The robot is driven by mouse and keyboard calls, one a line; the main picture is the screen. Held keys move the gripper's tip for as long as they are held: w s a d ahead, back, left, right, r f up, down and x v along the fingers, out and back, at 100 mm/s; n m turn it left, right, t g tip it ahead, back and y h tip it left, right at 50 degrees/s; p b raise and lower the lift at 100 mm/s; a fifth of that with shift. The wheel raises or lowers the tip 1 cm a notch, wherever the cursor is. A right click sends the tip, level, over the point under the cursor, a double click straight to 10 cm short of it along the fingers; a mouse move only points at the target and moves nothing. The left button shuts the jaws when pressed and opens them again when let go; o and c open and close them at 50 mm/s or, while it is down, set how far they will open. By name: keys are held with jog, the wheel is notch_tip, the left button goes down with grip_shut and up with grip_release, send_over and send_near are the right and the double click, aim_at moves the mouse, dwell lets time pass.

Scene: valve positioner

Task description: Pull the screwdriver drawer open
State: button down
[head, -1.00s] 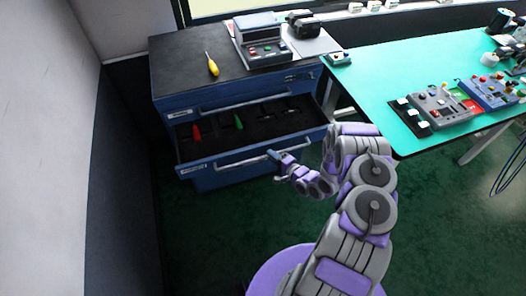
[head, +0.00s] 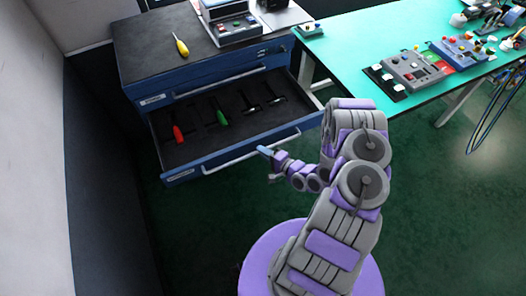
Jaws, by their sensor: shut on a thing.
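The screwdriver drawer (head: 176,155) stands pulled well out of the blue cabinet (head: 140,90). Its dark tray holds a red-handled tool (head: 178,133), a green-handled tool (head: 221,117) and grey or black tools towards the right. Its pale bar handle (head: 232,158) runs along the front. My gripper (head: 267,152) is at the right part of this handle and shut on it. The fingers are small in the picture, and their exact hold on the bar is hard to see.
A yellow screwdriver (head: 181,45) and a grey control box (head: 233,29) are on the cabinet top. A green-topped table (head: 345,65) with control panels (head: 413,70) stands at the right. A wall (head: 35,170) is at the left. Green floor in front is clear.

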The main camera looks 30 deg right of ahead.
jog(key=c, duration=1.1)
grip_release()
jog(key=shift+s, duration=0.1)
jog(key=p+v, duration=0.1)
jog(key=v, duration=1.6)
jog(key=shift+d, duration=0.15)
